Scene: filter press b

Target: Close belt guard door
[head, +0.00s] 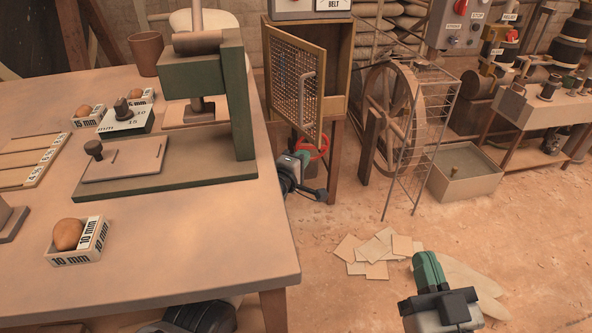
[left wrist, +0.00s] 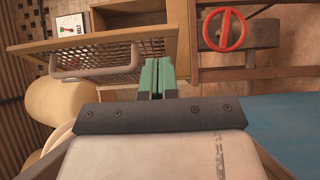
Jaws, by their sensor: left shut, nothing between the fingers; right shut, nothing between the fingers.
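The belt guard door (head: 296,85) is a mesh panel in a wooden frame on a cabinet (head: 340,60) under a sign reading BELT. It stands ajar, its free right edge swung out towards me. Its upright grey bar handle (head: 308,95) is near that edge. My left gripper (head: 303,156) is shut and empty, just below the door's lower edge. In the left wrist view the door (left wrist: 110,75) and handle (left wrist: 95,70) lie sideways, left of the shut green fingers (left wrist: 157,78), with no contact visible. My right gripper (head: 427,268) is shut and empty above the floor.
A table (head: 200,235) with a press (head: 205,80) fills the left. A red handwheel (head: 312,146) is below the cabinet, close to my left gripper. A spoked wheel (head: 393,105) and wire guard (head: 425,135) stand to its right. Flat tiles (head: 375,250) lie on the otherwise fairly clear floor.

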